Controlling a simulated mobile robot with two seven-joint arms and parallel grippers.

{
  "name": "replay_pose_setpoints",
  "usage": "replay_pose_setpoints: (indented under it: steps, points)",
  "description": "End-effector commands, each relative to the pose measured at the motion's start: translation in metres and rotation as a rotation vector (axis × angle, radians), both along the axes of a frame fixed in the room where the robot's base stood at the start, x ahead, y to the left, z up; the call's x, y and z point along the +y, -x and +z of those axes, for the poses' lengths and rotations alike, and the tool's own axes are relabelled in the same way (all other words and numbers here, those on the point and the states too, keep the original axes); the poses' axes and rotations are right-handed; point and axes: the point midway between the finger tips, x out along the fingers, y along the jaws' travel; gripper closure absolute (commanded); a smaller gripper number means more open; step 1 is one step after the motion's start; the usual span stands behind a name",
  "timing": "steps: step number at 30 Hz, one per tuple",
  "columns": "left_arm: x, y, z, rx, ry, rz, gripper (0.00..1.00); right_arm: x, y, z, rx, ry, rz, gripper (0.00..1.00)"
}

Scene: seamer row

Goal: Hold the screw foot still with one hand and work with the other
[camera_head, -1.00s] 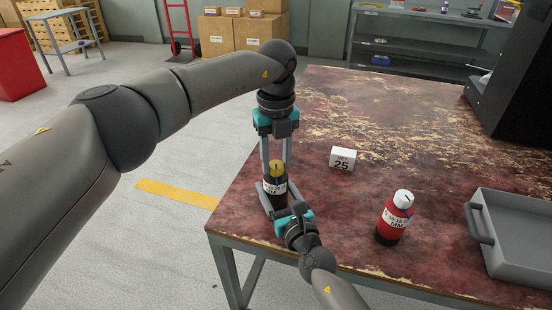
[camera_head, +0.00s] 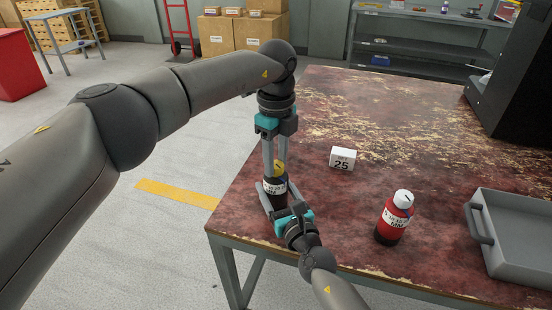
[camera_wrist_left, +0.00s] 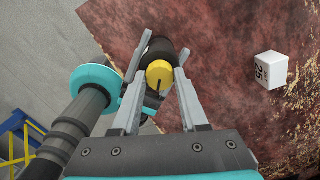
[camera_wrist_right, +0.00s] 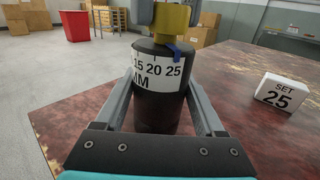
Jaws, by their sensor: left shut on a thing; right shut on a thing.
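The screw foot (camera_head: 276,199) stands upright near the table's left edge, with a dark body, a white scale band and a yellow knob (camera_wrist_left: 159,74). My right gripper (camera_head: 275,190) is shut around its body from the near side; in the right wrist view the fingers flank the dark body (camera_wrist_right: 157,112). The band there reads 15 20 25 and MM. My left gripper (camera_head: 278,165) points down from above and is shut on the yellow knob. A blue mark shows below the knob. A white block (camera_head: 343,158) reads SET 25.
The worn red table (camera_head: 390,115) is clear toward the back.

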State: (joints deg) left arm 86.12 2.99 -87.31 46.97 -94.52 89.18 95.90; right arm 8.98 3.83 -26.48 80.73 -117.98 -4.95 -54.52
Motion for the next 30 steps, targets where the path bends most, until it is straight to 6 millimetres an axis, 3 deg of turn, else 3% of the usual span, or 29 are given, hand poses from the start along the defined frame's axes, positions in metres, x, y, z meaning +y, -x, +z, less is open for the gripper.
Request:
replay_pose_setpoints:
  steps: [11,12,20,30]
  points:
    - [0.0003,-0.0003,0.0007,0.000,0.000,0.007,1.00,-0.0008,0.0000,-0.0010,0.002,0.001,-0.001,0.93]
    - [0.0003,-0.0003,0.0007,-0.001,0.001,0.007,0.53,-0.0008,0.0000,-0.0010,0.002,0.001,-0.001,0.93]
    - [0.0002,-0.0003,0.0004,0.000,0.000,0.005,0.26,-0.0007,0.0001,-0.0010,0.002,0.001,-0.001,0.93]
    - [-0.0001,-0.0008,0.0077,-0.003,0.001,0.004,0.26,-0.0006,0.0001,-0.0010,0.002,0.001,-0.001,0.93]
